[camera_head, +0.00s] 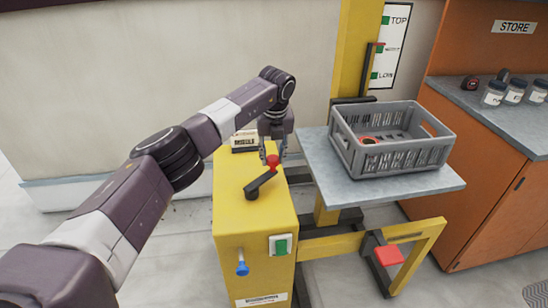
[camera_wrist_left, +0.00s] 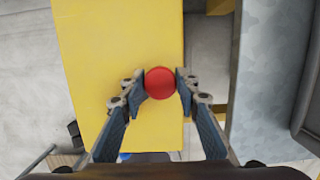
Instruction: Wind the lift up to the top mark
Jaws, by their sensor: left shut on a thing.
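My left gripper (camera_head: 274,150) is shut on the red knob (camera_head: 272,160) of the black crank (camera_head: 260,184) on top of the yellow winch box (camera_head: 248,212). In the left wrist view, the knob (camera_wrist_left: 160,83) sits between the two fingertips. The lift platform (camera_head: 390,189) is a grey plate carrying a grey crate (camera_head: 392,158) with items inside. The yellow mast (camera_head: 352,60) stands behind it. A white mark board (camera_head: 396,40) beside the mast has green marks labelled TOP, a middle mark and LOW. A slim bar with a red top (camera_head: 376,43) stands near the middle mark. My right gripper is not in view.
The box front has a green switch (camera_head: 280,246) and a blue-ended pin (camera_head: 242,267). A red pedal (camera_head: 388,256) is low at the right. An orange cabinet (camera_head: 475,180) under a STORE sign holds several jars (camera_head: 514,92) near the platform's right side. Floor left of the box is mostly clear.

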